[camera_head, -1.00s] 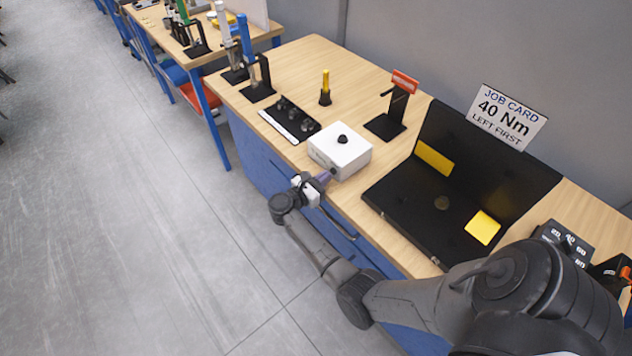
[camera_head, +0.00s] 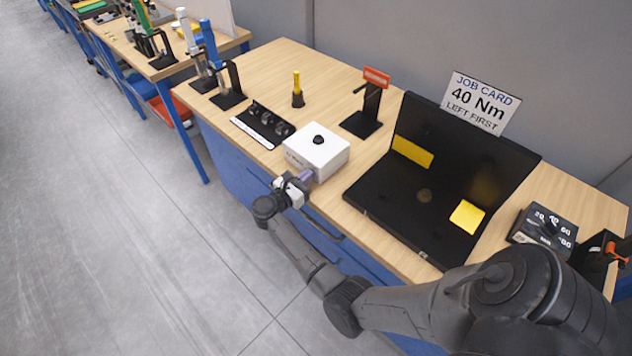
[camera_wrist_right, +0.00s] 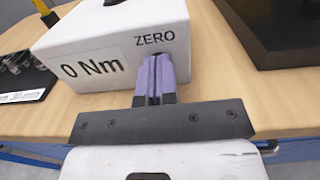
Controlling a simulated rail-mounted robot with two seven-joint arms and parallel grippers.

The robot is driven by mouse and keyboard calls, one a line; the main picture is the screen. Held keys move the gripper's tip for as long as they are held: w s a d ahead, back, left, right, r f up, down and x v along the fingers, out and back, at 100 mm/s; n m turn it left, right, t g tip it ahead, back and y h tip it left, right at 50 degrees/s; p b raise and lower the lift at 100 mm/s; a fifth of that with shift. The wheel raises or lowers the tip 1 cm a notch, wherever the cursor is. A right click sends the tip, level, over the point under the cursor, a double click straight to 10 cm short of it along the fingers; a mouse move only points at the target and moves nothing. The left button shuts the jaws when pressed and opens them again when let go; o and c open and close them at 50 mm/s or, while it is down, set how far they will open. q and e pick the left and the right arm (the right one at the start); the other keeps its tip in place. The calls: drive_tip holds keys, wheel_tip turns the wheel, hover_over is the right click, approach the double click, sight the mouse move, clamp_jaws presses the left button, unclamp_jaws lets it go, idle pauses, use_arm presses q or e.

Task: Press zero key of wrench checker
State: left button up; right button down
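The wrench checker (camera_head: 316,150) is a white box with a black knob on top, near the front edge of the bench. In the right wrist view its front face (camera_wrist_right: 110,50) shows a "0 Nm" display and the label ZERO. My right gripper (camera_head: 306,176) is at this front face, its purple fingers (camera_wrist_right: 155,74) together with nothing seen between them. The fingertips are just below the ZERO label and cover most of the spot there, so the zero key is largely hidden. I cannot tell whether they touch it. My left gripper is not in view.
A black open case (camera_head: 375,193) with yellow patches lies to the right. A black tray of round parts (camera_head: 240,124) is to the left. A black stand with a red top (camera_head: 362,122) and a job card reading 40 Nm, left first (camera_head: 478,103) are behind.

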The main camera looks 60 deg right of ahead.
drive_tip(key=shift+s+d, duration=0.15)
drive_tip(key=shift+d, duration=0.1)
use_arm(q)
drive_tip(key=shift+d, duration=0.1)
use_arm(e)
drive_tip(key=shift+f, duration=0.1)
drive_tip(key=shift+a+f+b, duration=0.1)
drive_tip(key=shift+a+b, duration=0.25)
drive_tip(key=shift+a, duration=0.2)
drive_tip(key=a, duration=0.1)
drive_tip(key=a+b, duration=0.1)
drive_tip(key=shift+w+a+f, duration=0.1)
drive_tip(key=shift+w+a, duration=0.2)
drive_tip(key=shift+w, duration=0.1)
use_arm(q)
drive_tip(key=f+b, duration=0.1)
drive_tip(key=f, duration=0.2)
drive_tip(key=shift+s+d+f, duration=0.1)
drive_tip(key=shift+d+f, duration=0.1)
use_arm(e)
drive_tip(key=w+a, duration=0.2)
drive_tip(key=a, duration=0.8)
drive_tip(key=shift+a, duration=0.3)
